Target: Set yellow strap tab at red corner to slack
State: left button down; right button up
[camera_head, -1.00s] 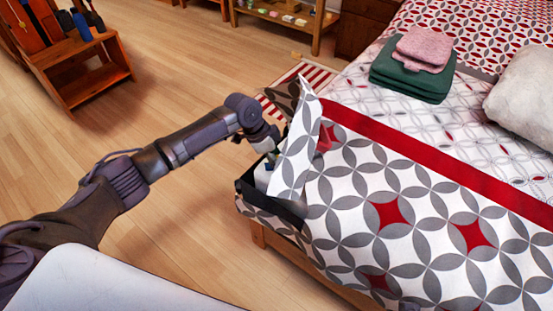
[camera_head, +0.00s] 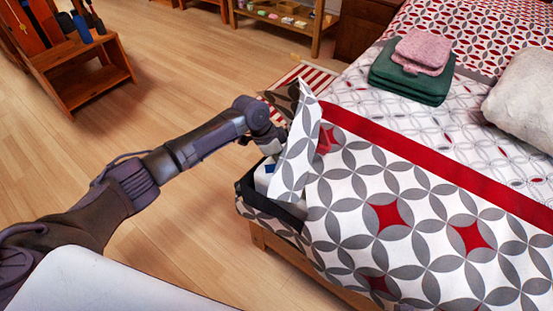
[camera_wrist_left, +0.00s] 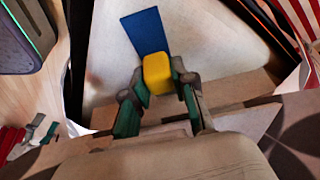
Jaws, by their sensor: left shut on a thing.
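In the left wrist view a yellow strap tab (camera_wrist_left: 157,72) sits between the two fingers of my left gripper (camera_wrist_left: 158,95), which is shut on it. A blue strap (camera_wrist_left: 147,36) runs up from the tab over a pale mattress surface (camera_wrist_left: 207,35). In the head view my left gripper (camera_head: 270,142) is at the bed corner, beside the folded-up patterned cover (camera_head: 298,150). The cover hides the tab there. No red corner marking can be made out near the tab. My right gripper is not in view.
The bed (camera_head: 380,235) fills the right side, with folded green towels (camera_head: 405,85), a pink towel (camera_head: 424,47) and a pale pillow (camera_head: 525,100). A striped rug (camera_head: 305,77) lies behind the corner. Wooden floor (camera_head: 190,90) on the left is clear up to a wooden rack (camera_head: 88,82).

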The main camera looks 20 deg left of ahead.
pick_arm(q)
jog(key=shift+w+d, duration=0.2)
jog(key=shift+d, duration=0.3)
jog(key=c, duration=0.9)
grip_release()
jog(key=shift+a+r, duration=0.1)
jog(key=v, duration=1.1)
jog(key=shift+s+a+r, duration=0.1)
jog(key=shift+a+r, duration=0.1)
jog(key=shift+r, duration=0.15)
jog(key=shift+c, duration=0.4)
